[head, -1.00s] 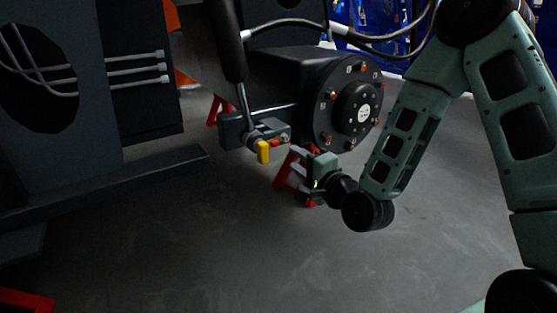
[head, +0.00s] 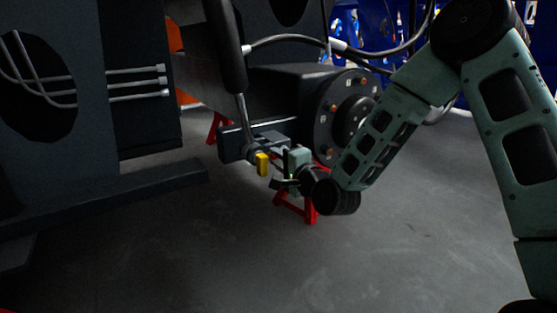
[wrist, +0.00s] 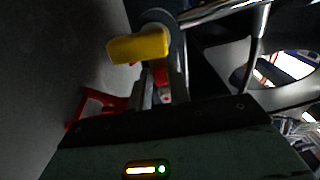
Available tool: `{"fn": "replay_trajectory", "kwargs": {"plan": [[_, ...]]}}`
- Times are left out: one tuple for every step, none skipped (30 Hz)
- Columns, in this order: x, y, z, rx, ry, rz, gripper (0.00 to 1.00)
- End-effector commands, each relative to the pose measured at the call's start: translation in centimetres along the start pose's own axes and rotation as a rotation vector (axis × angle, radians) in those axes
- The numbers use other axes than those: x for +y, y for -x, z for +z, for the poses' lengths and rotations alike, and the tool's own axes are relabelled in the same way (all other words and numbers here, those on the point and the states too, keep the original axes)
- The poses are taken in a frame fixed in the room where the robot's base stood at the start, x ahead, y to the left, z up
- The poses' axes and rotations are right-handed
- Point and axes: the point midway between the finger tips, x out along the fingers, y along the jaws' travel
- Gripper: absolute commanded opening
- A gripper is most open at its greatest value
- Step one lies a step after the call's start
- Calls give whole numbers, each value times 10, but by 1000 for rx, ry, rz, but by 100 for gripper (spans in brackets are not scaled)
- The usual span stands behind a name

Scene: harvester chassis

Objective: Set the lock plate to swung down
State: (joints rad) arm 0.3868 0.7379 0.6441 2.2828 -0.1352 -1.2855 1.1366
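A small yellow plate (head: 262,163), which looks like the lock plate, sits at the lower end of the cylinder rod (head: 243,120). In the head view it hangs upright below the rod-end joint. In the wrist view the yellow plate (wrist: 138,46) sticks out to the left from a round grey pin. A small red part (wrist: 163,80) lies just below it, between narrow grey bars. My gripper (head: 279,176) is close to the right of the yellow plate, apparently not touching it. Its fingertips are small and dark, and their opening is unclear.
The dark bracket (head: 235,144) and round bolted hub (head: 345,115) stand behind my gripper. A red stand (head: 298,205) is on the floor below it. A dark beam (head: 105,185) extends at left. The grey floor in front is open.

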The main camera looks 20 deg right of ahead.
Motion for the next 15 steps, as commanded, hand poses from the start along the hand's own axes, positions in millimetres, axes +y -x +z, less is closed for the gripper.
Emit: {"fn": "replay_trajectory", "kwargs": {"plan": [[0,0,0,0,0,0,0],[0,0,0,0,0,0,0],[0,0,0,0,0,0,0],[0,0,0,0,0,0,0],[0,0,0,0,1,0,0],[0,0,0,0,3,0,0],[0,0,0,0,5,0,0],[1,0,0,0,9,0,0],[1,0,0,0,16,0,0],[1,0,0,0,23,1,0],[2,0,0,0,30,1,0],[2,0,0,0,42,1,0],[3,0,0,0,55,1,0],[3,0,0,-1,69,1,0],[4,0,0,-1,89,1,0]]}}
